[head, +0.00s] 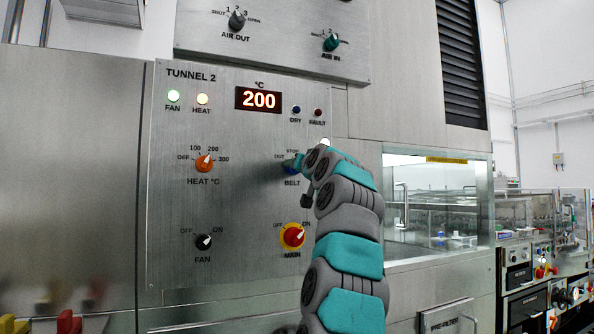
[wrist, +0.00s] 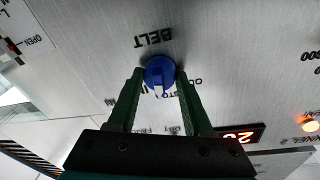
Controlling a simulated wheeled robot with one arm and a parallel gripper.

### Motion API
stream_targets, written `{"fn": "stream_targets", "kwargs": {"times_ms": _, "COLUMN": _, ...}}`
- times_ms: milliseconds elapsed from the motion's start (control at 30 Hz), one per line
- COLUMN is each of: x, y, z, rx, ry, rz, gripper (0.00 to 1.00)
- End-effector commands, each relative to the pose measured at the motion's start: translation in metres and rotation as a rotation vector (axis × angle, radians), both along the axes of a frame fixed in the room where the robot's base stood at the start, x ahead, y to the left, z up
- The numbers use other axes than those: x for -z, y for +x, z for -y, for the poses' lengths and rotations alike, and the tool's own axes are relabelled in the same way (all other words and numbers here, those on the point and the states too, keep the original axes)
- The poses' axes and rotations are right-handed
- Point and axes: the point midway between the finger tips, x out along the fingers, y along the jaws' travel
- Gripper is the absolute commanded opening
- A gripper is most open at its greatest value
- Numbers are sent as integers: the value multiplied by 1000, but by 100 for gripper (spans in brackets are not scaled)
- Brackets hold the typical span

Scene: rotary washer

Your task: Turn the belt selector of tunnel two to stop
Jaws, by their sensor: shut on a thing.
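The blue belt selector knob (wrist: 160,70) sits on the tunnel 2 panel under the lit display. In the head view the knob (head: 291,169) is mostly covered by my gripper (head: 293,163). The wrist view is upside down. There my gripper (wrist: 160,80) has its two green fingers on either side of the knob, shut on it. The knob's white pointer mark faces the upper side of the dial. Part of the STOP and OUT lettering shows beside the right finger; the exact position pointed at is hard to read.
The orange heat knob (head: 204,162) is to the left, the black fan knob (head: 204,241) lower left, and the red and yellow main switch (head: 292,235) just below. The display (head: 258,100) reads 200. A glass window (head: 437,200) is right of my arm.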

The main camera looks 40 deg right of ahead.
Motion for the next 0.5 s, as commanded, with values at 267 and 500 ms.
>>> {"fn": "stream_targets", "kwargs": {"times_ms": 267, "x": 2, "y": 1, "z": 1, "rx": 1, "ry": -109, "rz": -28, "gripper": 0}}
{"fn": "stream_targets", "kwargs": {"times_ms": 500, "x": 2, "y": 1, "z": 1, "rx": 1, "ry": -138, "rz": -36, "gripper": 0}}
